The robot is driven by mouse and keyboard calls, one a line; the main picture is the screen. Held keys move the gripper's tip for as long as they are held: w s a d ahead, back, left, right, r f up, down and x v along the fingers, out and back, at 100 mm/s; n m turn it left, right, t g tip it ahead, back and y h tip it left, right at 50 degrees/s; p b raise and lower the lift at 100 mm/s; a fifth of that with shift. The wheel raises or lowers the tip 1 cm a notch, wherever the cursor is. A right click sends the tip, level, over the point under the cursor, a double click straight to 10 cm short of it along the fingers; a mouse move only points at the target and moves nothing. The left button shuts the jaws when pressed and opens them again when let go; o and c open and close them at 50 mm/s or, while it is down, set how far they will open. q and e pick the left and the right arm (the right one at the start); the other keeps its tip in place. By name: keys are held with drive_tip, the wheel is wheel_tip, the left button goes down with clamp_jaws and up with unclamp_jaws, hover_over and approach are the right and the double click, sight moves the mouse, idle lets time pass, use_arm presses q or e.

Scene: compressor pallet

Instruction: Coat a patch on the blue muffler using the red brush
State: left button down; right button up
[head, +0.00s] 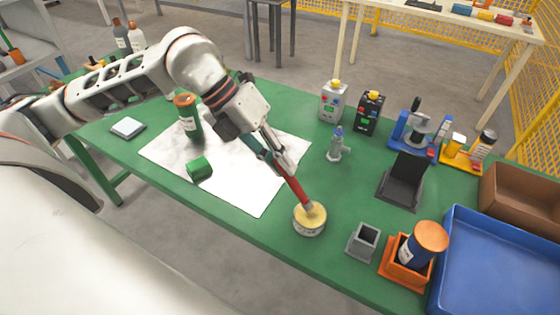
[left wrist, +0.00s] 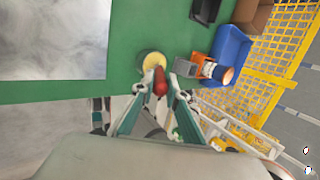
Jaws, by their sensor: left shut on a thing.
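My left gripper (head: 281,163) is shut on the red brush (head: 296,188), which slants down to the right. The brush's lower end meets the yellow top of a small round tin (head: 309,226); its bristles cannot be made out. The left wrist view shows the red brush (left wrist: 160,82) between the fingers (left wrist: 160,98), with the tin (left wrist: 152,62) just beyond. The blue muffler (head: 408,252), a dark blue cylinder with an orange end and a white label, leans in an orange holder (head: 392,270) right of the tin. My right gripper is not in view.
A small grey square cup (head: 363,241) stands between tin and orange holder. A blue tray (head: 500,265) and brown box (head: 520,200) fill the right end. A grey valve-like part (head: 338,146) stands behind the tin.

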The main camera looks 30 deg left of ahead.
use_arm(q)
drive_tip(key=shift+f, duration=0.1)
drive_tip(key=shift+r+p, duration=2.2)
drive_tip(key=shift+r, duration=1.4)
drive_tip(key=shift+a, duration=0.1)
